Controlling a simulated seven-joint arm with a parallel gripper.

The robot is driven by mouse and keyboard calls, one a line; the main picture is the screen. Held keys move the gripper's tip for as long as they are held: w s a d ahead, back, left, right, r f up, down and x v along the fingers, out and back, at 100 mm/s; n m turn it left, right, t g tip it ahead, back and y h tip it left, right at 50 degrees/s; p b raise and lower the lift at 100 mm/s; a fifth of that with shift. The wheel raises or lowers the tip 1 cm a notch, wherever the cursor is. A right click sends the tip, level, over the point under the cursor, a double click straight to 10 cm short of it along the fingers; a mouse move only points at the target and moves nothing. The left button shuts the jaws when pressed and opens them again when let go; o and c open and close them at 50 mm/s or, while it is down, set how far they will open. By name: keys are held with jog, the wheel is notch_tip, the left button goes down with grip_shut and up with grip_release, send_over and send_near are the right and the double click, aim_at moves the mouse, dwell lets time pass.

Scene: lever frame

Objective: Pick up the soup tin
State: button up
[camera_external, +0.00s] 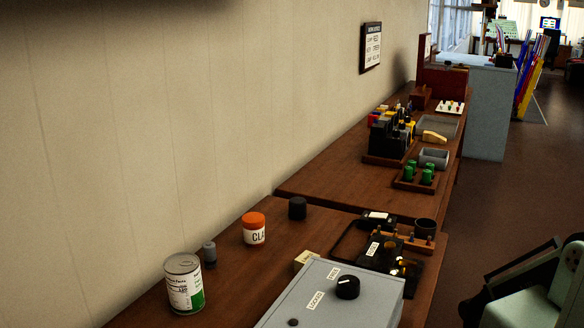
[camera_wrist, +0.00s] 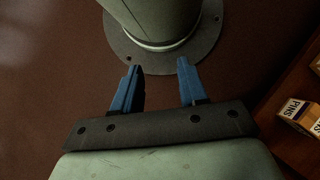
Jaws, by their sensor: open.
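The soup tin (camera_external: 184,284) stands upright on the brown wooden bench at the lower left of the external view. It has a bare metal top and a white and green label. My gripper (camera_wrist: 159,78) shows in the wrist view with its two blue fingers apart and nothing between them. It points down over the brown floor and the round flange of my base, away from the tin. In the external view only part of my arm shows at the lower right, and the fingers are out of sight there. The tin is not in the wrist view.
Near the tin stand a small grey cylinder (camera_external: 209,254), an orange-lidded white jar (camera_external: 254,229) and a dark cylinder (camera_external: 297,208). A grey box with a black knob (camera_external: 347,287) stands right of the tin. A PINS box (camera_wrist: 300,115) sits at the wrist view's right edge.

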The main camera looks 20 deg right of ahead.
dwell(0.4)
jog(key=o, duration=1.1)
